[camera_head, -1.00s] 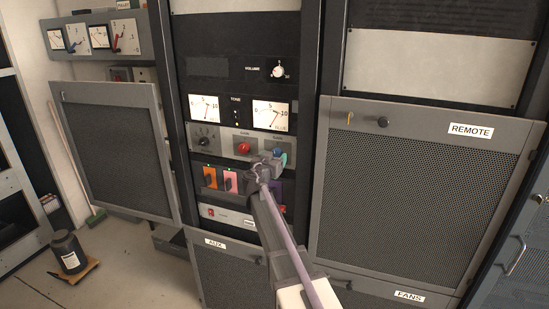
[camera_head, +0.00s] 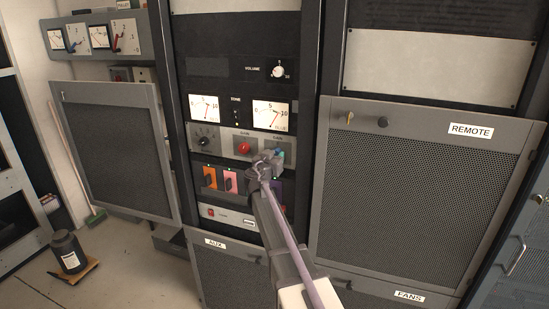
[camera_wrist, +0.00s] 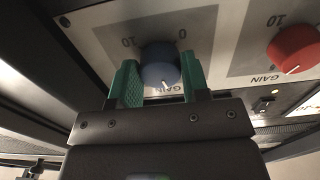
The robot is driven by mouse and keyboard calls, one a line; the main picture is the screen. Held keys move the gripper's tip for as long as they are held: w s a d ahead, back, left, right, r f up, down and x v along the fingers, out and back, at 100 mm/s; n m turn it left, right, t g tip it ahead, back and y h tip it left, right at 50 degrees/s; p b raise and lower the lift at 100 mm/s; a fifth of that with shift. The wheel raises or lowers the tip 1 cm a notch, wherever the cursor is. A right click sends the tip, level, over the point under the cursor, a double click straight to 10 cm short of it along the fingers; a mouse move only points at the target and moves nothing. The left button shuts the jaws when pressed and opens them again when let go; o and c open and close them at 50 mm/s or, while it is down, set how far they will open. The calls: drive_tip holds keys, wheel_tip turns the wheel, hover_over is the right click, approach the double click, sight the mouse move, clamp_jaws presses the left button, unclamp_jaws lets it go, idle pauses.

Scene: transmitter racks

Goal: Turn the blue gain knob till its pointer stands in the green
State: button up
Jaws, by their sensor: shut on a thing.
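The blue gain knob (camera_wrist: 161,62) sits on a pale panel between my gripper's green fingers in the wrist view. My gripper (camera_wrist: 160,85) is shut on it, one finger on each side. A white pointer mark shows at the knob's lower edge, near the upside-down GAIN label; 0 and 10 are printed above. In the head view my gripper (camera_head: 270,159) covers most of the knob. Above it stands a white meter (camera_head: 271,114) with a red needle leaning right. Its green marking is too small to read clearly.
A red knob (camera_wrist: 295,50) sits beside the blue one, also seen in the head view (camera_head: 244,147). A dark knob (camera_head: 204,141) and a second meter (camera_head: 204,108) are further left. Orange and pink switches (camera_head: 220,179) lie below. A mesh door (camera_head: 415,205) stands at right.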

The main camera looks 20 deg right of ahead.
drive_tip(key=shift+n, duration=4)
drive_tip(key=o, duration=0.9)
drive_tip(key=v, duration=1)
drive_tip(key=shift+s+a, duration=0.25)
drive_tip(key=shift+s, duration=0.05)
